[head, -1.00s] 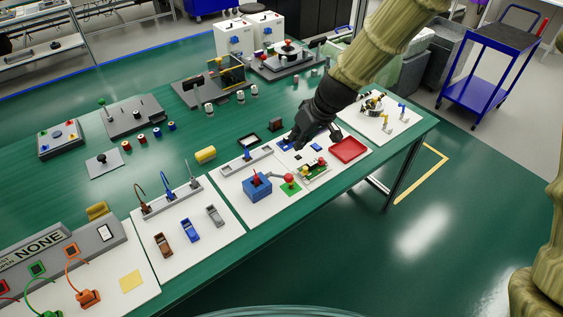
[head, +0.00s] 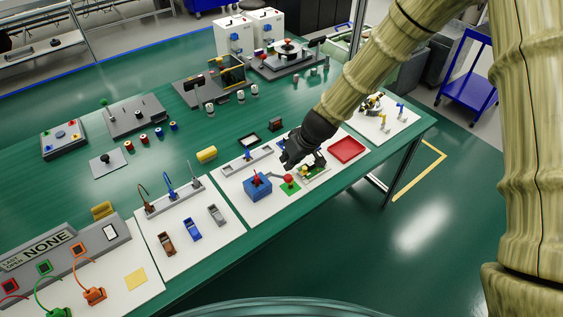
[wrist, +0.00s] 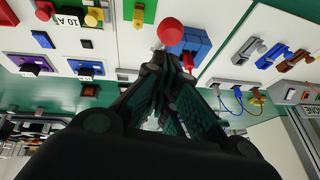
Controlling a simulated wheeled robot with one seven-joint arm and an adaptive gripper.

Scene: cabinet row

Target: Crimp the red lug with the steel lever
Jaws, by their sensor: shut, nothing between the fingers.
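The blue crimper block (head: 257,187) stands on the white board, with a small red piece, seemingly the red lug (head: 256,174), at its top. The steel lever (head: 275,176) reaches right from the block to a red ball knob (head: 288,179) above a green patch (head: 291,188). My gripper (head: 287,163) is shut and empty, just behind the knob. In the wrist view the knob (wrist: 170,31) lies just beyond my fingertips (wrist: 166,60), with the block (wrist: 191,43) beside it. I cannot tell whether the fingers touch the knob. The lever is mostly hidden there.
A small green board with yellow and red parts (head: 309,172) sits close right of the knob, and a red tray (head: 346,150) lies beyond it. Blue and grey clips (head: 216,214) lie on the neighbouring left board.

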